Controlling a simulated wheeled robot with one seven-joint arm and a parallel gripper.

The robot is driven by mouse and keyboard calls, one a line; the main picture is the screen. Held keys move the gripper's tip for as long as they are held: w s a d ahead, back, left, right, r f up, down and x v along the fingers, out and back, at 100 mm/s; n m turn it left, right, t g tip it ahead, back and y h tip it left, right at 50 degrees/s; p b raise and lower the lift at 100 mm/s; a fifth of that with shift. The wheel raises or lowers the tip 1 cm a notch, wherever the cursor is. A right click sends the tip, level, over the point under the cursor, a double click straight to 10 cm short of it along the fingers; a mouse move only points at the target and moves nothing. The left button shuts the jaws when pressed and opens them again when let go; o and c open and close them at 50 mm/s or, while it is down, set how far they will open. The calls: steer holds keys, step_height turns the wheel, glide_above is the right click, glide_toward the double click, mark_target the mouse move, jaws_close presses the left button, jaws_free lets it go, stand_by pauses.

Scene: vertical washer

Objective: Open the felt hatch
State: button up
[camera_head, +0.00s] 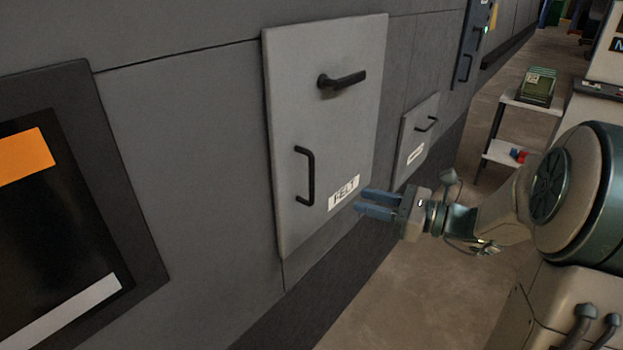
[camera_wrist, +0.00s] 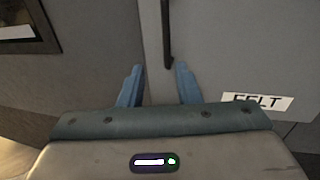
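The felt hatch (camera_head: 335,115) is a light grey panel in the dark grey wall, and it looks shut. Its label (camera_head: 343,193) reads FELT. A black lever handle (camera_head: 342,80) sits near its top, and a black vertical pull handle (camera_head: 305,176) sits at its lower left. My gripper (camera_head: 362,203) is in front of the hatch's lower right, near the label. In the wrist view my gripper (camera_wrist: 158,75) has its two blue fingers apart with nothing between them. The lower part of the pull handle (camera_wrist: 167,40) shows ahead, between the finger directions. The label (camera_wrist: 258,101) is to the right.
A smaller grey hatch (camera_head: 415,140) with a black handle is to the right. A dark framed screen (camera_head: 60,200) is at the left. A white shelf cart (camera_head: 530,106) with a green crate (camera_head: 538,86) stands at the back right. The floor below the wall is clear.

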mark_target(311, 200)
steer(key=shift+m+t, duration=0.3)
steer(key=shift+t, duration=0.1)
steer(key=x, duration=0.4)
steer(key=p+x, duration=0.1)
steer(key=x, duration=0.8)
steer(key=shift+w+a+r, duration=0.1)
steer(key=shift+w+r, duration=0.05)
steer(key=shift+w, duration=0.3)
jaws_close()
